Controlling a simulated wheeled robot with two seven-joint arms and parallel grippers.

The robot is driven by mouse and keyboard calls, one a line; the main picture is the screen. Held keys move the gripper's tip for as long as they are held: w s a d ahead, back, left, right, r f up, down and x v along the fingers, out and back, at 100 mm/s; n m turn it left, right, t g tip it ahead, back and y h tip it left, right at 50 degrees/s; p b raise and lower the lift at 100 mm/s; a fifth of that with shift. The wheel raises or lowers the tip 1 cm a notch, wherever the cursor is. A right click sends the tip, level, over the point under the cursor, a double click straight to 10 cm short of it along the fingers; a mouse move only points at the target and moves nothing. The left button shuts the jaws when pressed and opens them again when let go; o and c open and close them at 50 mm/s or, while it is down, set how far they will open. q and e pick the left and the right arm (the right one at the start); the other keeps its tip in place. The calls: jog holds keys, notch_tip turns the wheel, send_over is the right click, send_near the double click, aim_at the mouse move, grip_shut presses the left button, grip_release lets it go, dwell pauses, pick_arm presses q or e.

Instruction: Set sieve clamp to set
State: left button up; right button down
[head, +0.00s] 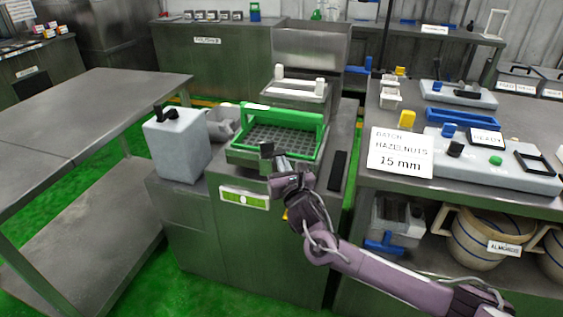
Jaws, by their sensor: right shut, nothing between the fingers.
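A green-framed sieve (322,150) with a dark mesh and a raised green bar sits on top of the steel machine (265,245). My right gripper (273,158) is shut and empty at the sieve's front edge, its arm coming in from the lower right. It covers part of the front rim, and I cannot tell whether it touches it. A small yellow part (285,214) shows just below the gripper on the machine's front. I cannot tell for sure which part is the sieve clamp or how it is set. My left gripper is out of view.
A grey box with a black lever (178,148) stands left of the sieve. A dark strip (338,171) lies to its right. A sign reading "BATCH HAZELNUTS 15 mm" (401,152) stands on the right bench, with a control panel (500,172). The left steel table (80,110) is bare.

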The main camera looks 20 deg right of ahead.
jog(key=shift+w, duration=0.65)
